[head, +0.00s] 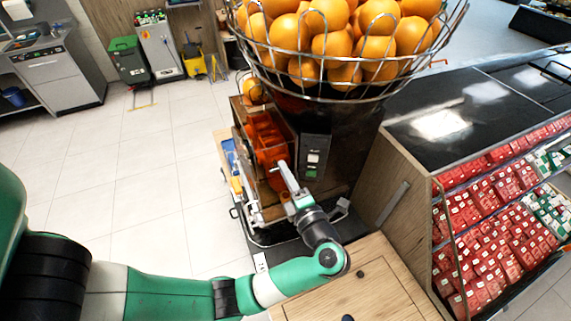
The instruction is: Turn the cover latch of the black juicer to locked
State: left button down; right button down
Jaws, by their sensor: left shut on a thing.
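The black juicer (345,128) stands in the middle of the head view under a wire basket of oranges. Its orange-red cover (266,138) faces left. My left arm reaches in from the left and bends up to the juicer. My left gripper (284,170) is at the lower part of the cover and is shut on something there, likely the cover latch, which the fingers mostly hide. I cannot tell how far the latch is turned. My right gripper is not in view.
The wire basket (345,95) overhangs the juicer. A wooden counter (385,290) is in front, and a shelf of red packages (490,230) is at right. A green bin (126,62) and a yellow mop bucket (194,66) stand far back. The tiled floor at left is clear.

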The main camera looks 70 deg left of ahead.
pick_arm(q)
jog(key=shift+m+p, duration=0.55)
jog(key=shift+m, duration=0.25)
jog(key=shift+f, duration=0.1)
jog(key=c, duration=0.9)
grip_release()
jog(key=d+b, duration=0.2)
jog(key=d, duration=0.9)
jog(key=shift+d+b, duration=0.35)
